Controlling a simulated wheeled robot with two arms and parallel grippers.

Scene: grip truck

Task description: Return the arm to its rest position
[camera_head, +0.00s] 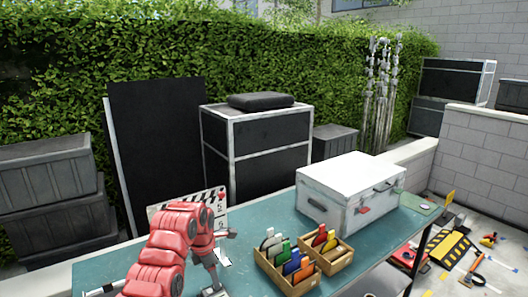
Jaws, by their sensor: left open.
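My red left arm rises from the bottom edge, left of the middle, and bends over the teal table (110,268). Its gripper (218,270) hangs down over the table, just left of a wooden box of coloured cards (287,268). The jaws are open, and I see nothing held between them. A black-and-white clapperboard (165,212) stands behind the arm, partly hidden by it.
A second wooden card box (340,258) adjoins the first. A white metal case (340,200) stands at the table's right. Black cases (270,140) and a hedge stand behind. Tools and a yellow-black ramp (447,248) lie on the ground at right.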

